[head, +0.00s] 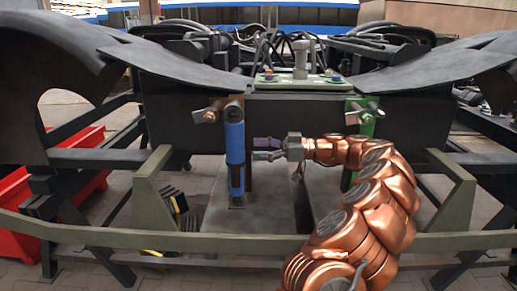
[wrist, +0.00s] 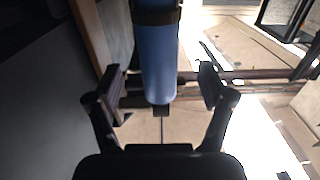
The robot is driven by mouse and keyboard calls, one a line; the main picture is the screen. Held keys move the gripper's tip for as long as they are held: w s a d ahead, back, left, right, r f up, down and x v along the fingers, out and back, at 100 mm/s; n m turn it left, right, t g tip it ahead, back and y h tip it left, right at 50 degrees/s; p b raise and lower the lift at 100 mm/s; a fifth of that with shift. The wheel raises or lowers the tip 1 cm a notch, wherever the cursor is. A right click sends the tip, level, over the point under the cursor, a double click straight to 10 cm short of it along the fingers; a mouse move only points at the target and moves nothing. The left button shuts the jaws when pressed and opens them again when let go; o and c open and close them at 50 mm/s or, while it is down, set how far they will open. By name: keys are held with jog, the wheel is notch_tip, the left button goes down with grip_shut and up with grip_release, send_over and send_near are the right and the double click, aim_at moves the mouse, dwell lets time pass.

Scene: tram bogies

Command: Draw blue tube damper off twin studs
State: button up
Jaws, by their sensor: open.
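In the wrist view the blue tube (wrist: 158,60) lies ahead, lined up between the open fingers (wrist: 161,84). The fingers show gaps on both sides, and no grip on the tube is visible.
A green bracket with a stud (head: 362,116) is on the right of the frame. A green-grey rail (head: 160,240) crosses in front. A red bin (head: 70,190) stands at the left.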

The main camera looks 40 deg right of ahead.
aim_at(237, 147)
jog(key=shift+x, duration=3.2)
jog(key=shift+w, duration=0.1)
grip_shut()
jog(key=shift+r+b, duration=0.25)
jog(key=shift+b, duration=0.35)
